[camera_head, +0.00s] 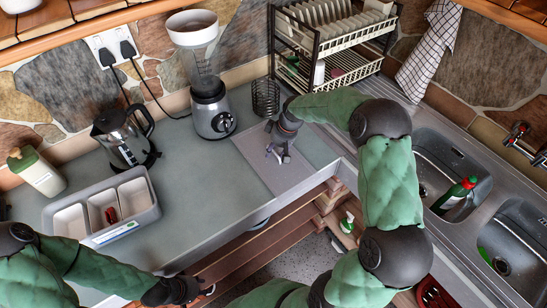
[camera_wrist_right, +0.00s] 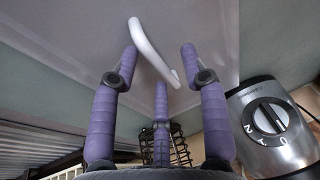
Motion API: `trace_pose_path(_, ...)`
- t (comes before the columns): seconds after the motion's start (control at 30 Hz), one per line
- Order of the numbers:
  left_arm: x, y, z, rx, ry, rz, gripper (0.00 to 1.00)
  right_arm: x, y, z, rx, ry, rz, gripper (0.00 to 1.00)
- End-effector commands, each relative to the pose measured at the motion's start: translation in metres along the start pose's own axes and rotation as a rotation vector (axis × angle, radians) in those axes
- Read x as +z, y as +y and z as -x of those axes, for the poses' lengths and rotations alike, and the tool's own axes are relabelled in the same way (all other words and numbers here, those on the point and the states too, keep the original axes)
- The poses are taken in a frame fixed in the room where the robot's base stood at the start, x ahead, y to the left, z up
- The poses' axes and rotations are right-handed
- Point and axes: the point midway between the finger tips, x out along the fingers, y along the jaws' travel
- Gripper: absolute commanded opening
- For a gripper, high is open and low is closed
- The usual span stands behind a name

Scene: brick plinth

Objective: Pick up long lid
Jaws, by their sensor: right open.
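The long lid (camera_head: 268,176) is a flat light grey panel lying on the worktop near its front edge, below my right gripper. In the right wrist view the lid (camera_wrist_right: 215,30) fills the upper middle, and its white bar handle (camera_wrist_right: 143,42) runs between my fingers. My right gripper (camera_head: 277,153) points down over the lid. Its purple fingers (camera_wrist_right: 159,58) are spread on either side of the handle, open and not closed on it. My left gripper (camera_head: 203,292) is low, in front of the worktop edge, away from the lid; its finger opening is unclear.
A blender (camera_head: 212,117) and a dark wire holder (camera_head: 265,98) stand behind the lid. A dish rack (camera_head: 338,38) is at the back right, by the sinks (camera_head: 443,160). A kettle (camera_head: 121,135) and a grey compartment tray (camera_head: 145,197) are left. The worktop between tray and lid is clear.

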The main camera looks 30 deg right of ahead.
Motion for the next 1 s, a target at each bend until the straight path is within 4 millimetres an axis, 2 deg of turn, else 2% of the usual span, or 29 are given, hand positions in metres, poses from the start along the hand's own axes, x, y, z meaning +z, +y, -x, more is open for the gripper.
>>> trace_pose_path(0.2, 0.0, 0.0001, 0.0001, 0.0, 0.0, 0.0, 0.35, -0.0005, 0.0004, -0.0006, 0.001, 0.002, 0.0, 0.45)
trace_pose_path(0.23, 0.0, 0.0001, 0.0001, 0.0, 0.0, 0.0, 0.35, -0.0005, 0.0004, -0.0006, 0.001, 0.002, 0.0, 0.4)
trace_pose_path(0.37, -0.0001, 0.0, 0.0001, 0.0, 0.0, 0.0, 0.35, -0.0005, 0.0004, -0.0005, 0.001, 0.002, 0.0, 0.03)
trace_pose_path(0.4, -0.0001, 0.0, 0.0001, 0.0, 0.0, 0.0, 0.35, -0.0005, 0.0004, -0.0005, 0.001, 0.001, 0.0, 0.0)
trace_pose_path(0.83, 0.0, 0.0001, 0.0003, 0.0, 0.0, 0.0, 0.35, -0.0009, 0.0004, 0.0003, 0.001, 0.002, 0.0, 0.0)
trace_pose_path(1.0, 0.0, 0.0007, 0.0021, 0.0, 0.0, 0.0, 0.35, -0.0032, -0.0006, 0.0078, 0.002, 0.004, 0.0, 0.0)
